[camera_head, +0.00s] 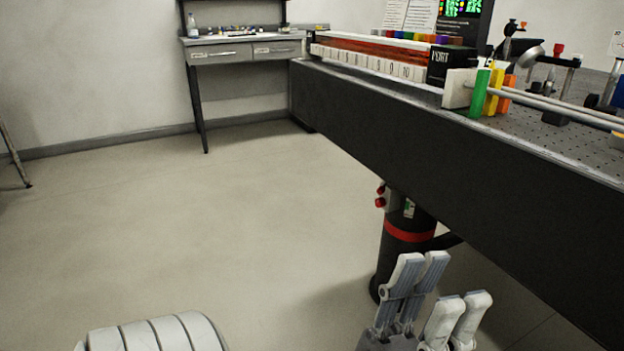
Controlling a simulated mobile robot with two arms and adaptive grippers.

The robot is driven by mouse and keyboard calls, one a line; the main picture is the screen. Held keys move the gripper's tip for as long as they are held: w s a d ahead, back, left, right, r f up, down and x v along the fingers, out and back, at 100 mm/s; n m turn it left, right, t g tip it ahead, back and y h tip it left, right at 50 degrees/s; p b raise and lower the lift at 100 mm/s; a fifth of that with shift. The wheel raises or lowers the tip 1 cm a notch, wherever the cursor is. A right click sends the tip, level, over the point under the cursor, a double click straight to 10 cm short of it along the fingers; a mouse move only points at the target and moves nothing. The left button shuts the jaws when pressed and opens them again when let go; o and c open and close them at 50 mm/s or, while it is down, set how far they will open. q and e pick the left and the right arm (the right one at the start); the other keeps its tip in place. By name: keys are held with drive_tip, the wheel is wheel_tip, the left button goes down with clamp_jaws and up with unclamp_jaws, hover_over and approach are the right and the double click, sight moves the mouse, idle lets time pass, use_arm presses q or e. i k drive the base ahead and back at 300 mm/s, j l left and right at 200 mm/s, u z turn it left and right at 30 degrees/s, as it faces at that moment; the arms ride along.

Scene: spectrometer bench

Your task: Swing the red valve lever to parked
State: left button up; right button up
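A row of upright coloured tabs stands on a rail at the near edge of the bench: a green one (479,92), a yellow one (493,92) and an orange one (507,95). I cannot make out a clearly red lever among them.
The dark side of the bench (440,150) runs diagonally across the right. A bench leg (408,225) with a red band and red knobs (380,195) stands behind my gripper. A desk (245,48) is at the back wall. The floor (200,220) on the left is clear.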

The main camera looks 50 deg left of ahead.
sight(380, 190)
drive_tip(key=u, duration=1.3)
drive_tip(key=i+j, duration=0.65)
drive_tip(key=i+j+u, duration=0.05)
